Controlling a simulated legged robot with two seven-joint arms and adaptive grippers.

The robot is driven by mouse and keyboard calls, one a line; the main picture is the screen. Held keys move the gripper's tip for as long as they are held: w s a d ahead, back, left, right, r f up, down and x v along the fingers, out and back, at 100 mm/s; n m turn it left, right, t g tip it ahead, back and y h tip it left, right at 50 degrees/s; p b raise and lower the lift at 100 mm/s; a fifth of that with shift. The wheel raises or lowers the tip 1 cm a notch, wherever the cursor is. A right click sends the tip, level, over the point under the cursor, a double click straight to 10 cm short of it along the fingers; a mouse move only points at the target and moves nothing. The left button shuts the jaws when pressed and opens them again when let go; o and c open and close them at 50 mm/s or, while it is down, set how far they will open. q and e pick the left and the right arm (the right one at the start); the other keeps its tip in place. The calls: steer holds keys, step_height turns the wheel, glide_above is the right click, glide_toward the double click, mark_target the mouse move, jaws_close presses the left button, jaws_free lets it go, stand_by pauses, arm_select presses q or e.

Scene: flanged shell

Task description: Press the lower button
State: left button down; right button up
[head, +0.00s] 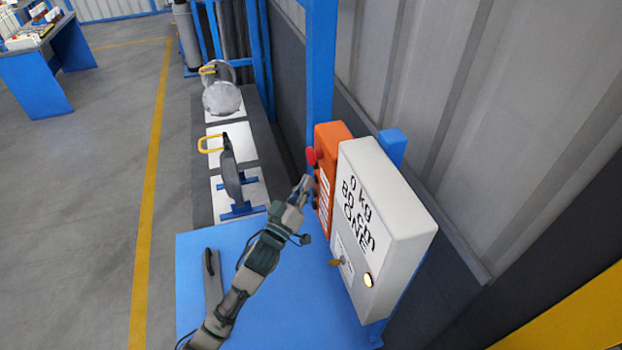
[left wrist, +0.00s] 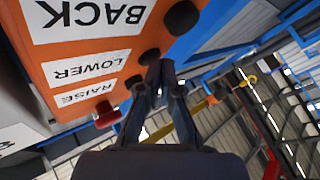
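The orange button box (head: 334,135) is fixed beside a blue post. In the left wrist view its orange face (left wrist: 141,15) carries labels reading BACK, LOWER and RAISE. The black lower button (left wrist: 150,57) lies level with the LOWER label (left wrist: 92,68). Another black button (left wrist: 182,17) is by BACK, and one (left wrist: 134,83) is by RAISE. A red button (left wrist: 107,113) sits at the box's end. My left gripper (head: 304,183) is at the box; its fingertips (left wrist: 161,69) are together, empty, close to the lower button. I cannot tell whether they touch it. My right gripper is not in view.
A blue platform (head: 300,300) lies below. Flanged round parts (head: 222,98) stand behind on a dark bench. Open floor lies left.

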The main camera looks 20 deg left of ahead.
arm_select(q)
steer(key=s+a, duration=0.3)
steer(key=a, duration=0.2)
steer(key=shift+s+a, duration=0.2)
steer(key=shift+s, duration=0.2)
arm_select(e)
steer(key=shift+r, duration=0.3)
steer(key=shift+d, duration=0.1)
